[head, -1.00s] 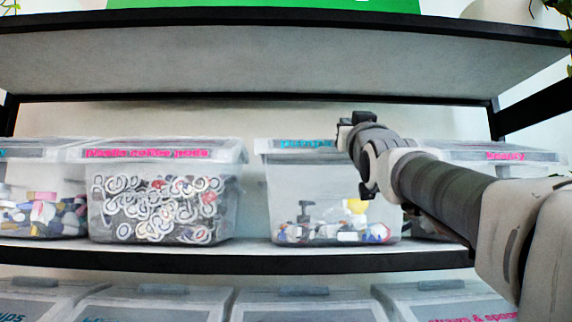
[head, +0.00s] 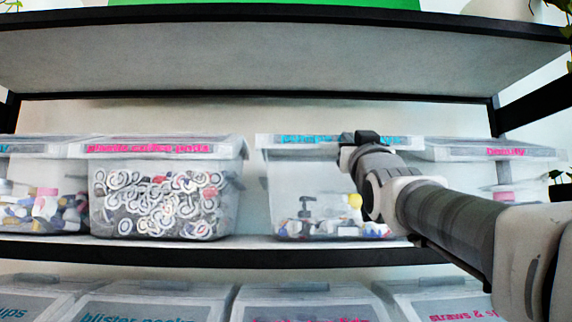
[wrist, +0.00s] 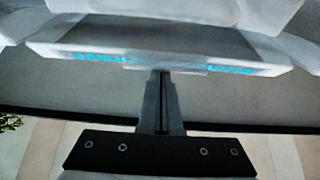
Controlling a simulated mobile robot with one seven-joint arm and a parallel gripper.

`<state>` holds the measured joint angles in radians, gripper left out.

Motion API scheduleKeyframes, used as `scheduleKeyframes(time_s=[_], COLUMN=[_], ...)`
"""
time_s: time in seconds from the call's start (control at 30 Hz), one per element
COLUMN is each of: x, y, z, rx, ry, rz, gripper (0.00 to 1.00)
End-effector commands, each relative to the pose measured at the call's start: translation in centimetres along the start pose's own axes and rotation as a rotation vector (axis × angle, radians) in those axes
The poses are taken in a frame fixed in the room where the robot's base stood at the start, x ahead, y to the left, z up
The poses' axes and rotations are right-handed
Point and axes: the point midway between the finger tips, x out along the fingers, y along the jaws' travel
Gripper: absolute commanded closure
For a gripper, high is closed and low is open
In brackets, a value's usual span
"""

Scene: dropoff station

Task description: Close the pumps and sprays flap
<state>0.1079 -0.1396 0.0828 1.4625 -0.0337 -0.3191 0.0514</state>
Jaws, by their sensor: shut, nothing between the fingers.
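The pumps and sprays bin (head: 285,195) is a clear tub in the middle right of the shelf, with pump heads and caps inside. Its pale flap (head: 268,142) carries cyan lettering and lies along the top front; I cannot tell whether it is fully shut. My gripper (head: 362,138) is at the flap's front, right of its middle, and my wrist hides part of the bin. In the wrist view the flap (wrist: 110,50) spans the top, and my shut, empty fingers (wrist: 161,75) reach its lettered edge, seemingly touching it.
A plastic coffee pods bin (head: 165,200) stands to the left and a beauty bin (head: 480,155) close on the right. The upper shelf (head: 250,60) hangs above the lids. More lidded bins (head: 150,300) fill the shelf below.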

Motion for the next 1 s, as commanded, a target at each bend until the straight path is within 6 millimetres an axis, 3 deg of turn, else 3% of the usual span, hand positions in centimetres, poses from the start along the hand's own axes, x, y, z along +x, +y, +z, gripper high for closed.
scheduleKeyframes(time_s=[0.1,0.4,1.0], x=[-0.5,-0.8,-0.6], y=[0.0,0.0,0.0], z=[1.5,3.0,3.5], rx=[0.001,0.001,0.001], ry=[0.025,0.104,0.132], rz=[0.0,0.0,0.001], gripper=[1.0,1.0,1.0])
